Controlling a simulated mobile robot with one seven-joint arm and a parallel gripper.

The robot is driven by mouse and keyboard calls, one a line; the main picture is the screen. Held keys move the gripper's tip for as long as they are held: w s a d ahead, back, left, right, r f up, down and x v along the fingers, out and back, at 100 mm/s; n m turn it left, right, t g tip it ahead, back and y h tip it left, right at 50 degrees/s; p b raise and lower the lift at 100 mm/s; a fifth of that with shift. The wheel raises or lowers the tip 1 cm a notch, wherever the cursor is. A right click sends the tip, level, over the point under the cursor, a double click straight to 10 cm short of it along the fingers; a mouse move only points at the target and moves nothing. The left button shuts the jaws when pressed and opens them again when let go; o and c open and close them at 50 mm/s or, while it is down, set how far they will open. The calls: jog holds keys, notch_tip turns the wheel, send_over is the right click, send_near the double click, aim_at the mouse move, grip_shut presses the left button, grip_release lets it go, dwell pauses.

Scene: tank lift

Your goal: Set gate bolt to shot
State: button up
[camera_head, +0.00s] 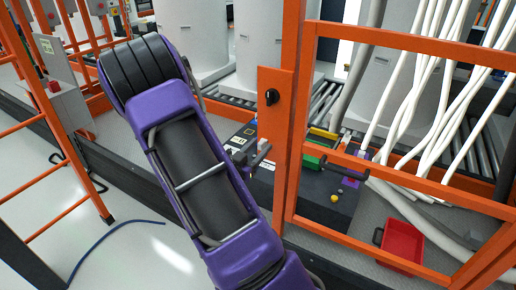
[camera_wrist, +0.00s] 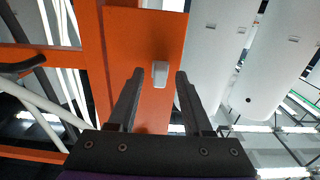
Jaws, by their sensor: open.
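The gate bolt's small knob (camera_wrist: 160,74) shows light grey on an orange plate (camera_wrist: 145,40) in the wrist view. My gripper (camera_wrist: 160,72) is open, its two dark fingers apart with the knob seen between their tips. I cannot tell how far in front of the plate the tips are, and I see no contact. In the head view a dark knob (camera_head: 271,97) sits on the orange plate of the gate post, right of my purple arm. My fingers cannot be made out clearly there. The bolt's sliding part and its position cannot be told.
Orange gate bars (camera_head: 400,180) frame the right side. Pale cables (camera_head: 420,90) hang behind them, with a red tray (camera_head: 400,247) on the floor. A dark machine box (camera_head: 320,200) stands behind the gate. Orange bars (camera_head: 40,180) are at the left, with open floor between.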

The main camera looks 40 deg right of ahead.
jog(key=shift+c, duration=0.3)
grip_shut()
dwell(1.1)
